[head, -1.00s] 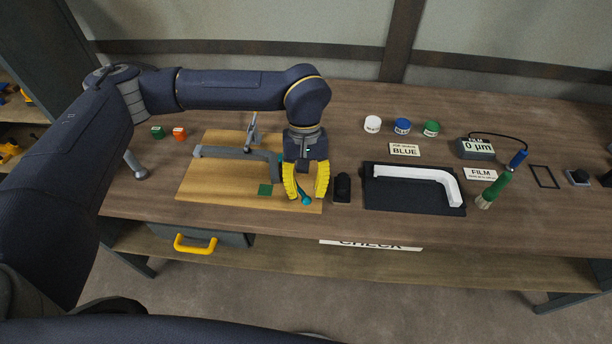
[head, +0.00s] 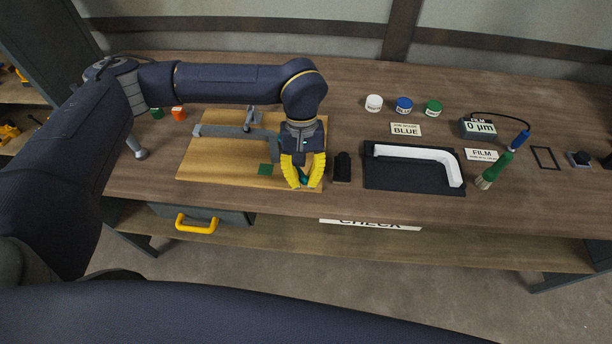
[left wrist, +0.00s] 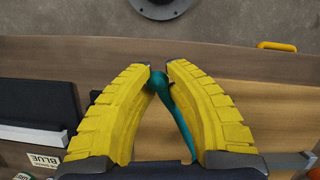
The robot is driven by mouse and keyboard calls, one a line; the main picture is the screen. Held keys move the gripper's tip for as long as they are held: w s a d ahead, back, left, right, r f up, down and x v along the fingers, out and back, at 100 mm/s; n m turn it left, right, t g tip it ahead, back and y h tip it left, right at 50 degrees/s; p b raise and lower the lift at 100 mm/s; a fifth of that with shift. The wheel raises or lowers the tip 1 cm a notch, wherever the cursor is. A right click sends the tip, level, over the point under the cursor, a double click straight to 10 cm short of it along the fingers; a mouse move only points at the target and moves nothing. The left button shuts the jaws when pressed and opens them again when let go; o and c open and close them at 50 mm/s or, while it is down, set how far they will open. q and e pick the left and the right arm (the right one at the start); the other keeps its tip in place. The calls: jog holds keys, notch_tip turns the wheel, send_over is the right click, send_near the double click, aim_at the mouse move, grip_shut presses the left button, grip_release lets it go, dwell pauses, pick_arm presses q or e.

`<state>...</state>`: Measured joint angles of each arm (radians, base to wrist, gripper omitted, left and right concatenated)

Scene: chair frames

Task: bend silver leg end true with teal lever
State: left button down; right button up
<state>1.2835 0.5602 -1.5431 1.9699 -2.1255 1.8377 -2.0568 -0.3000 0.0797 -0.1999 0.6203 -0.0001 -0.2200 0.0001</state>
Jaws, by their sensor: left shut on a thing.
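The silver leg (head: 228,131) lies on the light wooden board (head: 215,170), running from the board's left edge toward my left gripper. Its right end is hidden behind that gripper. My left gripper (head: 303,181), with yellow fingers, is over the board's right front part. The teal lever shows between its fingers (head: 304,175). In the left wrist view, the yellow fingertips (left wrist: 159,72) are closed around the rounded end of the teal lever (left wrist: 177,108), whose shaft runs back toward the palm. My right gripper is not in view.
A black block (head: 342,167) stands just right of the board. A black tray (head: 400,181) holds a white bent leg (head: 450,170). White, blue and green jars (head: 404,105) stand behind. A green-handled brush (head: 494,171) and film gauge (head: 478,128) are at right.

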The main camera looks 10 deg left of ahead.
pick_arm(q)
jog(key=shift+s+a, duration=0.3)
jog(key=shift+a, duration=0.35)
jog(key=shift+s+a, duration=0.3)
jog(key=shift+a, duration=0.3)
jog(key=shift+s+a, duration=0.3)
jog(key=shift+a, duration=0.35)
jog(key=shift+a, duration=0.15)
jog(key=shift+s+a, duration=0.25)
jog(key=shift+a, duration=0.95)
jog(key=shift+s+a, duration=0.25)
jog(key=shift+a, duration=0.9)
jog(key=shift+a, duration=0.1)
